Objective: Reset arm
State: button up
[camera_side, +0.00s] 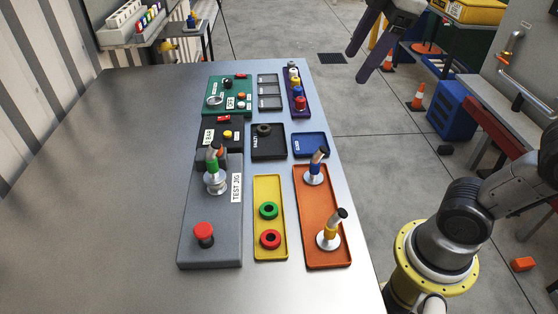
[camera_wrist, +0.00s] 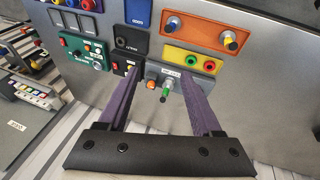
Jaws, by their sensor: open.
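My gripper (camera_side: 356,67) hangs at the top of the side view, above and beyond the right edge of the bench. Its two dark purple fingers are apart, with nothing between them. In the wrist view my gripper (camera_wrist: 161,74) is also open and empty, and the bench top shows beyond the fingers. The grey test jig (camera_side: 212,247) stands on the bench with a red button (camera_side: 204,233) and an upright metal fitting (camera_side: 215,181) with a green-collared piece on it. My gripper is well apart from the jig and touches nothing.
An orange tray (camera_side: 313,257) holds blue and yellow-collared fittings. A yellow tray (camera_side: 270,188) holds green and red rings. A black tray (camera_side: 268,153) holds a dark ring; the blue tray (camera_side: 310,146) looks empty. A purple rack (camera_side: 303,111) stands behind. The bench's left side (camera_side: 100,200) is clear.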

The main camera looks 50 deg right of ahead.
jog(key=s+f+m, duration=0.4)
jog(key=f+m, duration=0.1)
jog(key=f, duration=0.2)
jog(key=s+d+f+m+t, duration=0.1)
jog(key=s+f+m, duration=0.3)
jog(key=f+m, duration=0.1)
jog(key=shift+d+f, duration=0.25)
jog(key=shift+f, duration=0.6)
dwell(0.5)
